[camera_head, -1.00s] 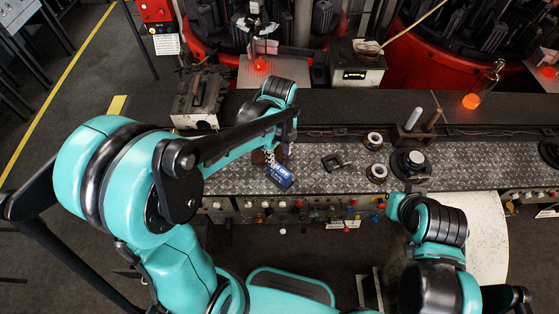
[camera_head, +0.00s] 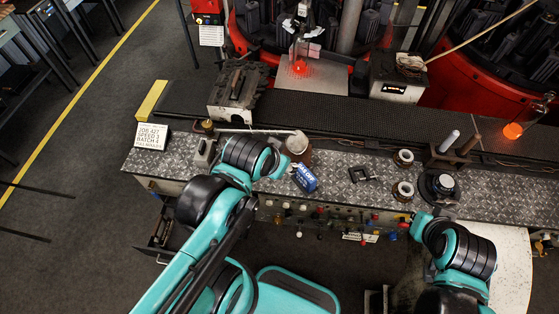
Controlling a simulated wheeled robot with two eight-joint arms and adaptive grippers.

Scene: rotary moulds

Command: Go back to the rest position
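My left arm (camera_head: 248,155) reaches in from the bottom, its teal and black wrist over the left part of the metal worktop (camera_head: 338,160). Its gripper fingers are not visible. My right arm (camera_head: 458,245) is at the lower right, its teal end near the front edge of the worktop; its gripper is not visible either. A blue box-like object with white lettering (camera_head: 304,178) lies on the worktop just right of my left wrist. No gripper is seen touching it.
Ring-shaped parts (camera_head: 403,157), a black bracket (camera_head: 364,174) and a black round piece (camera_head: 440,186) are on the right. Knobs line the front panel. A dark conveyor (camera_head: 330,119) runs behind; an orange glowing piece (camera_head: 513,131) is at right.

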